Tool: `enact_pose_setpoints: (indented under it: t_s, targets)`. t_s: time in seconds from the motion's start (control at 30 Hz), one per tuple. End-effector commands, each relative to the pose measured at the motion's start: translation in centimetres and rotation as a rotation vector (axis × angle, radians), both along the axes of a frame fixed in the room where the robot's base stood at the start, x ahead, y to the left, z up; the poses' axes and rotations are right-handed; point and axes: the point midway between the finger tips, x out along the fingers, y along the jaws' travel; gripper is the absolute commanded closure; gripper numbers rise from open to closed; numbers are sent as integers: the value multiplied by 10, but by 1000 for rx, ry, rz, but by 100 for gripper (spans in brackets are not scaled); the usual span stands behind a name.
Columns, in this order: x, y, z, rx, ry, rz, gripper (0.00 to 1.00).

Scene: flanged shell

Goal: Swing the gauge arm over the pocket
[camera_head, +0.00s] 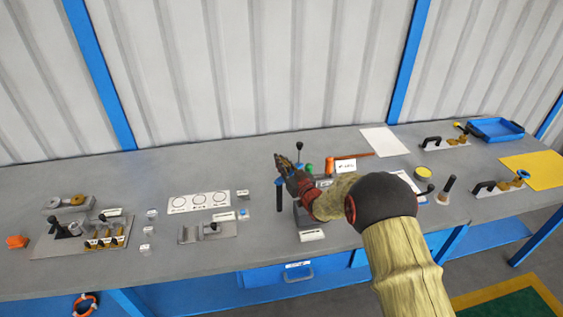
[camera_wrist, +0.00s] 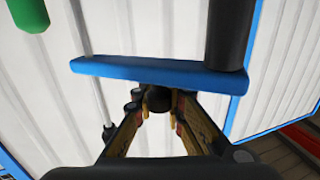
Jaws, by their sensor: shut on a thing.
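My gripper (camera_head: 284,162) is over the middle of the bench in the head view, its fingers pointing up and away toward the wall. In the wrist view its two fingers (camera_wrist: 160,112) close on a small dark round knob (camera_wrist: 158,97). A blue bar (camera_wrist: 140,71) lies just beyond the knob, and a thick black cylinder (camera_wrist: 227,35) stands at the bar's right end. I take the bar for the gauge arm, but cannot be sure. In the head view a dark post (camera_head: 280,195) stands left of my wrist. My gripper and arm hide much of this fixture, and I cannot make out the pocket.
A dark-knobbed lever (camera_head: 299,146) stands behind my gripper. A white card with circles (camera_head: 199,202) and a grey plate with a clamp (camera_head: 208,231) lie to the left. A blue tray (camera_head: 496,129) and a yellow sheet (camera_head: 534,171) are at the right. Bare bench shows at the back left.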

Motion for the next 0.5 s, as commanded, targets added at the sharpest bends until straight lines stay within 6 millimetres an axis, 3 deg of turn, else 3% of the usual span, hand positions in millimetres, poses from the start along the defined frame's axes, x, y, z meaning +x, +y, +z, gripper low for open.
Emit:
enact_pose_setpoints:
  t_s: [0.5]
  targets:
    - [-1,-6,-2,1,0,-96,100]
